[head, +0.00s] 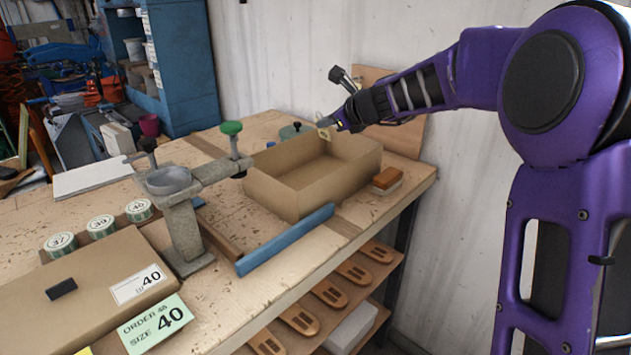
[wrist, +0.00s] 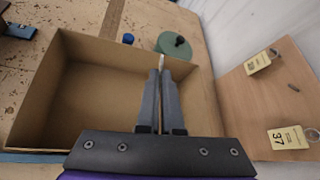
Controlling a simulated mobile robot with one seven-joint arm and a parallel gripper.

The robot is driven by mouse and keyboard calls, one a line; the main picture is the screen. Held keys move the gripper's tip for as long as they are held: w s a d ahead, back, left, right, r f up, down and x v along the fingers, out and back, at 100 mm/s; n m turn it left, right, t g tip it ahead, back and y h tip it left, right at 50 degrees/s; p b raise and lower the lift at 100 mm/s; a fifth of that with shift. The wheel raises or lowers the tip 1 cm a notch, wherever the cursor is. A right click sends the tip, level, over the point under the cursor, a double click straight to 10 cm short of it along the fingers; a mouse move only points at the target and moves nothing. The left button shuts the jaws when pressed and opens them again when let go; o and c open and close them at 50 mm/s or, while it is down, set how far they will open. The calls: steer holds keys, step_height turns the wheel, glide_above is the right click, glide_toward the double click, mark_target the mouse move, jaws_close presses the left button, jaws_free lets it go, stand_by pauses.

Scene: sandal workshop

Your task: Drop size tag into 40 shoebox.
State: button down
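An open, empty cardboard shoebox (head: 283,196) stands on the workbench; it fills the left and middle of the wrist view (wrist: 38,100). A closed box or lid (head: 85,285) with a white "40" label (head: 138,284) lies at front left. My gripper (head: 338,122) is above the open box's far edge. In the wrist view my gripper (wrist: 162,73) has its fingers together on a thin pale size tag (wrist: 162,59), seen edge-on. The tag (head: 323,124) also shows at the fingertips in the head view; its number is unreadable.
A tag board (wrist: 255,100) with a "37" tag (wrist: 289,137) and another tag (wrist: 259,61) is right of the box. A clamp stand with green knob (head: 231,128), a blue bar (head: 285,240), a brush (head: 387,180) and a green disc (wrist: 173,45) surround the box.

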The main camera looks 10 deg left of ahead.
steer(key=c, duration=1)
jaws_free()
steer(key=shift+s+r, duration=0.1)
steer(key=v, duration=1.7)
steer(key=shift+p, duration=0.4)
steer(key=shift+s+d+r, duration=0.1)
